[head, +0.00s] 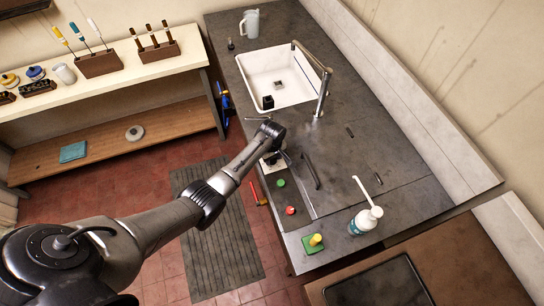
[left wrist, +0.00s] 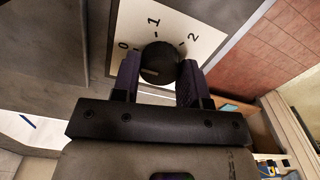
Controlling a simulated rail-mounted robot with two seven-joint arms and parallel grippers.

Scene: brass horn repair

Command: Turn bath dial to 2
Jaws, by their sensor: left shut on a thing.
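The bath dial is a round black knob (left wrist: 160,62) on a white plate (left wrist: 213,28) marked 0, 1 and 2, with 0 at left, 1 at top and 2 at right. My left gripper (left wrist: 160,80) is shut on the knob, one dark finger on each side. A faint light line shows on the lower left of the knob; I cannot tell for sure which number it points to. In the head view my left gripper (head: 277,153) is at the front of the dark counter and mostly hides the dial. My right gripper is not in view.
A green button (head: 281,183) and a red button (head: 290,210) are on the counter's front. A dark handle (head: 311,171), a white pump bottle (head: 366,219) and a sink (head: 279,78) with a tap (head: 322,92) are nearby. A shelf unit (head: 110,68) stands at left.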

